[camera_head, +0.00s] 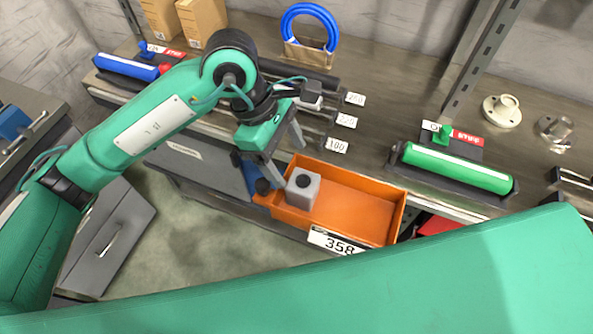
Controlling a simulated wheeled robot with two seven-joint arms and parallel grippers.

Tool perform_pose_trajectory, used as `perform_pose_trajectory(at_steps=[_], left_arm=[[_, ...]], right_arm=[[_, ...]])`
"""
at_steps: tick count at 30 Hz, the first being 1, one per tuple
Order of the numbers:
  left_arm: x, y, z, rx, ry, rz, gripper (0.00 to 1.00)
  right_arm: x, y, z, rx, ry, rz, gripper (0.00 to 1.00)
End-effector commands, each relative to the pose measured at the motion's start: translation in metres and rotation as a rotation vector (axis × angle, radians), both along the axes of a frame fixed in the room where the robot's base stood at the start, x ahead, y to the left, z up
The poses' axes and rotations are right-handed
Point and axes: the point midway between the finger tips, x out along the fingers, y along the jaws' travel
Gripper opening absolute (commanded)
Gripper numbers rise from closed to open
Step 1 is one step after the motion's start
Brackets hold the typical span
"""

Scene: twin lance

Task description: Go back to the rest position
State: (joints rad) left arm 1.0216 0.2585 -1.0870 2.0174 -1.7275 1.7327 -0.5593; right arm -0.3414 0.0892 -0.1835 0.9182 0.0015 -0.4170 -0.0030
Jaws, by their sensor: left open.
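My left gripper (281,160) is at the end of the green arm that comes in from the left. Its two fingers are spread apart and point down, over the left end of an orange bin (365,205) with a label reading 358. A grey block (303,188) with a dark round spot on top is at the bin's left end, just right of the fingers. I see nothing between the fingers. My right gripper is not in view; a large green arm link crosses the bottom of the picture.
A shelf (385,85) runs behind the bin. It carries a blue roller (125,67), a green roller (457,168), a blue ring (310,12), cardboard boxes (202,18) and a white flanged part (502,110). A metal upright (483,65) rises at the right. A grey cabinet (118,235) stands lower left.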

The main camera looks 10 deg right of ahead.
Motion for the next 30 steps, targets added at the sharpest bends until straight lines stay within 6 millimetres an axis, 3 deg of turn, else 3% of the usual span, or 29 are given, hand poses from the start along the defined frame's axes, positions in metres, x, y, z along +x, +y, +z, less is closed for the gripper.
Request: perform_pose_trajectory(at_steps=[6, 23, 26, 30], left_arm=[[0.003, 0.005, 0.013, 0.001, -0.001, -0.001, 0.73], [0.000, 0.003, 0.014, -0.014, 0.010, 0.000, 0.73], [-0.012, -0.008, 0.016, -0.091, 0.071, 0.006, 0.73], [-0.043, -0.038, 0.036, -0.331, 0.269, 0.048, 0.73]], right_arm=[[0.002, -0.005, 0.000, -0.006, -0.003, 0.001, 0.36], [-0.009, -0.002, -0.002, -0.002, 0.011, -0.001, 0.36], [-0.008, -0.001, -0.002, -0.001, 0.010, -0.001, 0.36], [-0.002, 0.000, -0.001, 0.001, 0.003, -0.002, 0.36]])
